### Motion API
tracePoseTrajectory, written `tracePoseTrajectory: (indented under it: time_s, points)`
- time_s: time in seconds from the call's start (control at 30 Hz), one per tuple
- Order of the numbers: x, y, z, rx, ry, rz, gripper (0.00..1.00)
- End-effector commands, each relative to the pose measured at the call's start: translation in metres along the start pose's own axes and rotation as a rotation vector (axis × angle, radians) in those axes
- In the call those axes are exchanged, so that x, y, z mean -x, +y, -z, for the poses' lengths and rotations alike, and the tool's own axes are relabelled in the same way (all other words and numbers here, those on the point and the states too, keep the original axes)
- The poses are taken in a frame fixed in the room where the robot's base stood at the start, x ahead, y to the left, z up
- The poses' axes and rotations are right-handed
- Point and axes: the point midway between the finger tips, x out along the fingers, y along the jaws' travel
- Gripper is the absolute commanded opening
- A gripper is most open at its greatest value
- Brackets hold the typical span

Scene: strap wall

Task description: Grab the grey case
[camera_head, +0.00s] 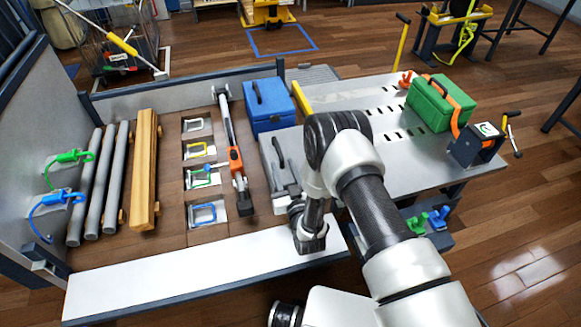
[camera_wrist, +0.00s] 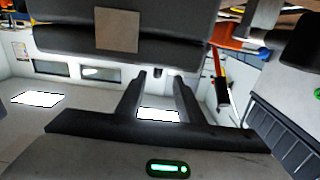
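The grey case (camera_head: 268,160) stands beside the blue case in the head view, with a dark handle on its top. My arm hides much of its right side. My gripper is low in front of the case in the head view, mostly hidden by my own wrist. In the wrist view my gripper (camera_wrist: 159,76) shows two dark fingers standing apart with nothing seen between them. A dark grey rounded body (camera_wrist: 125,32) fills the top of the wrist view beyond the fingertips; I cannot tell whether it is the case. I see no grip on the case.
A blue case (camera_head: 270,105) stands just behind the grey one. An orange-and-grey tool (camera_head: 234,158) lies to the left. A green case (camera_head: 437,105) with an orange strap sits on the grey table (camera_head: 420,160) at right. A white ledge (camera_head: 180,272) runs along the front.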

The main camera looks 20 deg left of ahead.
Motion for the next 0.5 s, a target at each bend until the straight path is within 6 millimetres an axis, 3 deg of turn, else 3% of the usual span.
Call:
tracePoseTrajectory:
  time_s: [0.13, 0.5]
  points:
    - [-0.028, 0.0, 0.0, 0.001, 0.002, 0.0, 0.34]
    - [-0.062, 0.003, -0.003, 0.0, 0.001, -0.001, 0.34]
